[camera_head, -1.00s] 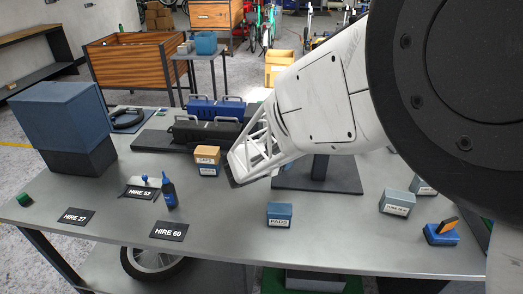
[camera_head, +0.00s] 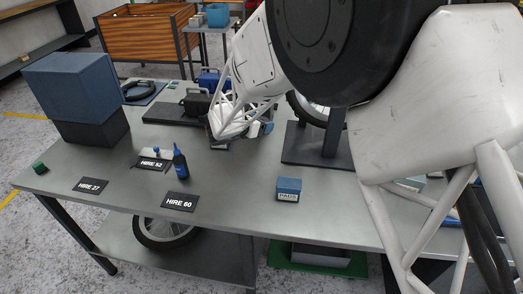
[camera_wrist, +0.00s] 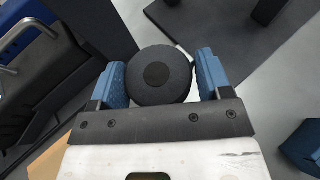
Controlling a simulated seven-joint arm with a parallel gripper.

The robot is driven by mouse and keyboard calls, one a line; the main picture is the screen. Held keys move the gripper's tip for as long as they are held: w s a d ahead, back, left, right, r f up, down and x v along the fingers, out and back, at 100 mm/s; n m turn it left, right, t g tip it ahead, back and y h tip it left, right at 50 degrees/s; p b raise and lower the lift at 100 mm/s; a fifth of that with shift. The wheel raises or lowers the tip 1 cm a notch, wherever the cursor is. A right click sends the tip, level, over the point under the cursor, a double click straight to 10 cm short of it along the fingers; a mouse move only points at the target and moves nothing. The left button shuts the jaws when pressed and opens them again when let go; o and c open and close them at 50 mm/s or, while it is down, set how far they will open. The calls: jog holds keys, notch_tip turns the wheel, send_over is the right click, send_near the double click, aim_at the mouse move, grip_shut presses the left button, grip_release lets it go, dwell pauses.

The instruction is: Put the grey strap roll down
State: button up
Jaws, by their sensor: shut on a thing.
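The grey strap roll (camera_wrist: 158,75) shows in the wrist view as a dark, round disc with a darker centre. It sits between the two blue finger pads of my gripper (camera_wrist: 160,80), which is shut on it. In the head view my gripper (camera_head: 266,128) is over the back middle of the grey worktable (camera_head: 235,180), just left of the dark stand. My wrist hides the roll there. I cannot tell whether the roll touches the tabletop.
A dark stand (camera_head: 310,148) is close right of my gripper. Dark and blue cases (camera_head: 198,103) lie behind left. A blue-topped box (camera_head: 288,190) is in front. HIRE plates (camera_head: 180,201) and a blue bottle (camera_head: 180,162) are left. Bare tabletop lies between.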

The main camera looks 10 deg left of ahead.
dwell(0.3)
send_over(260, 151)
jog(key=shift+w+f, duration=0.1)
jog(key=shift+f, duration=3.05)
jog(key=shift+f, duration=1.85)
jog(key=shift+f, duration=0.1)
jog(key=o, duration=1)
jog(key=shift+c, duration=0.2)
jog(key=shift+v, duration=6)
